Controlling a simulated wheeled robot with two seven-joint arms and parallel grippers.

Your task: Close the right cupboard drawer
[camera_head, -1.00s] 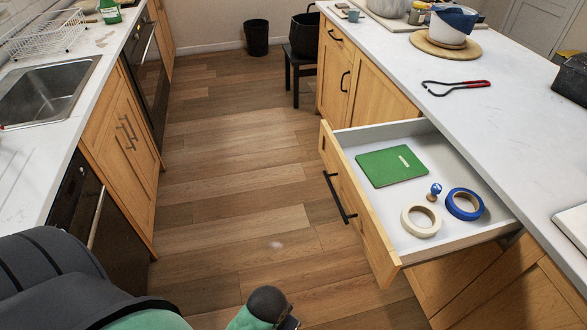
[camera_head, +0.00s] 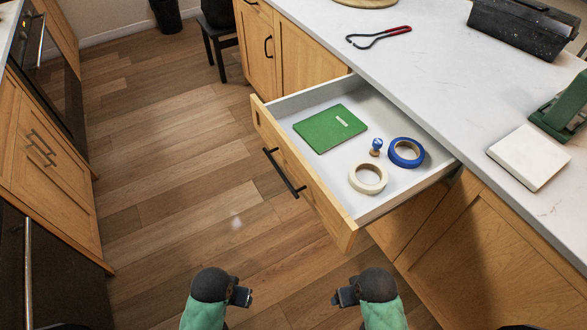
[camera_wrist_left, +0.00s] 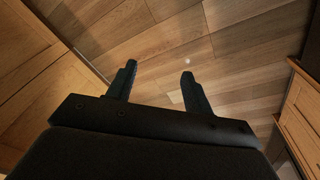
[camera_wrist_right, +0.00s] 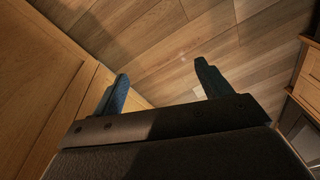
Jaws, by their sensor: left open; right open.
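The right cupboard drawer (camera_head: 300,170) is pulled far out from the wooden island on the right in the head view. Its dark bar handle (camera_head: 284,172) is on the front panel. Inside lie a green book (camera_head: 318,135), a blue tape roll (camera_head: 418,161), a cream tape roll (camera_head: 354,181) and a small blue knobbed item (camera_head: 376,146). My left gripper (camera_head: 246,296) and right gripper (camera_head: 338,297) are low in front, apart from the drawer. The left wrist view shows the left fingers (camera_wrist_left: 158,84) open and empty. The right wrist view shows the right fingers (camera_wrist_right: 161,86) open and empty.
The white countertop (camera_head: 420,75) holds red-handled tongs (camera_head: 378,36), a black box (camera_head: 522,27), a white block (camera_head: 530,158) and a green tool (camera_head: 563,108). A dark stool (camera_head: 219,42) stands at the back. The wooden floor (camera_head: 165,170) left of the drawer is clear.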

